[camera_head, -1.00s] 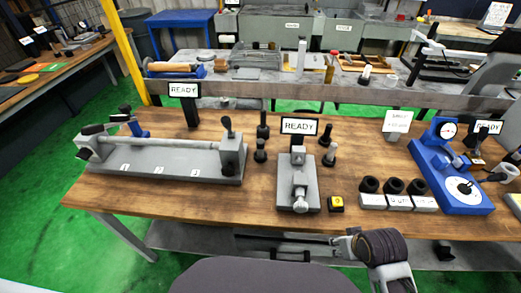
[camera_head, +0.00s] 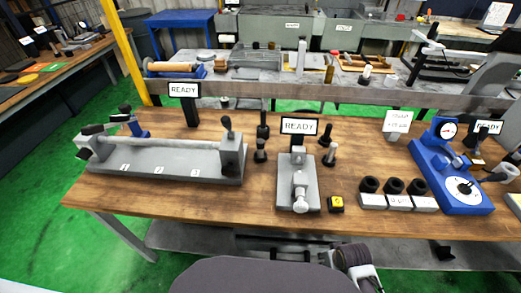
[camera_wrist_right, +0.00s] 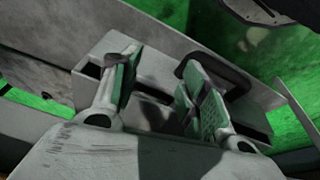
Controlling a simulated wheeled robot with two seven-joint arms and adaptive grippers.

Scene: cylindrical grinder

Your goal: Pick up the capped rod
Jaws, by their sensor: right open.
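A long pale rod (camera_head: 158,143) lies level across the grey fixture (camera_head: 155,165) on the left of the bench, with dark parts at both ends; I cannot tell whether these are caps or holders. Small upright posts, one pale with a dark top (camera_head: 333,151), stand around the middle fixture. My right gripper (camera_head: 328,258) is low in front of the bench edge, far from the rod. In the right wrist view its two green-padded fingers (camera_wrist_right: 163,88) are apart with no held object visible. My left gripper is not in view.
The grey middle fixture (camera_head: 298,188) stands under a READY sign (camera_head: 299,126). A yellow-black button box (camera_head: 336,204), several black rings on white blocks (camera_head: 397,202) and a blue gauge stand (camera_head: 455,190) are to the right. The front middle of the wooden bench (camera_head: 250,215) is clear.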

